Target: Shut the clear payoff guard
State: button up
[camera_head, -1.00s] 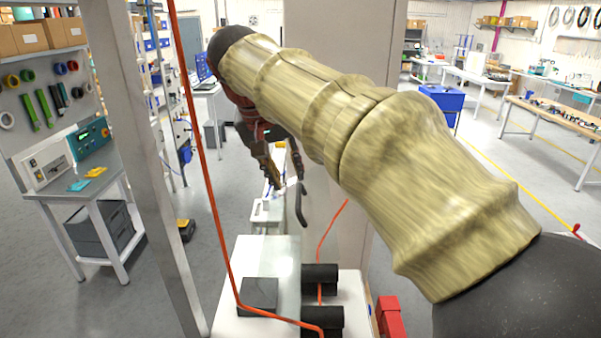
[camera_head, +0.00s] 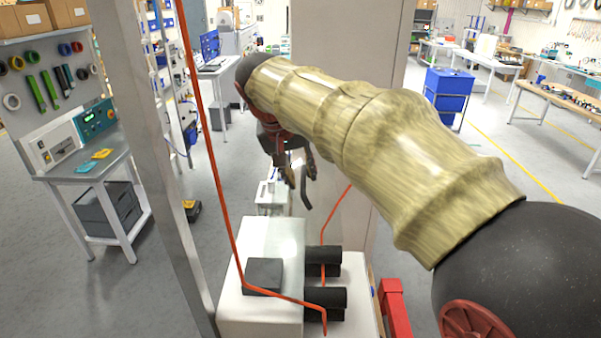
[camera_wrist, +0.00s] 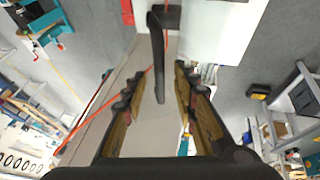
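My gripper (camera_head: 299,180) hangs at the end of my arm above the white machine. In the wrist view my gripper (camera_wrist: 154,92) is open, with its two fingers spread apart and nothing clamped. A black bar-like handle (camera_wrist: 158,55) reaches into the gap between the fingers in that view, without clear contact. In the head view the dark handle (camera_head: 306,195) shows just below the fingertips. The guard's clear panel cannot be made out in either view, so its angle cannot be told.
The white machine body (camera_head: 262,235) carries black rollers (camera_head: 322,300) and an orange-red cable (camera_head: 216,170). A grey post (camera_head: 160,150) stands at the left and a wide pale column (camera_head: 345,60) behind my arm. A red part (camera_head: 394,305) stands low at the right.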

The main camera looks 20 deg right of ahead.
jog(key=shift+c, duration=1.2)
jog(key=c, duration=0.4)
grip_shut()
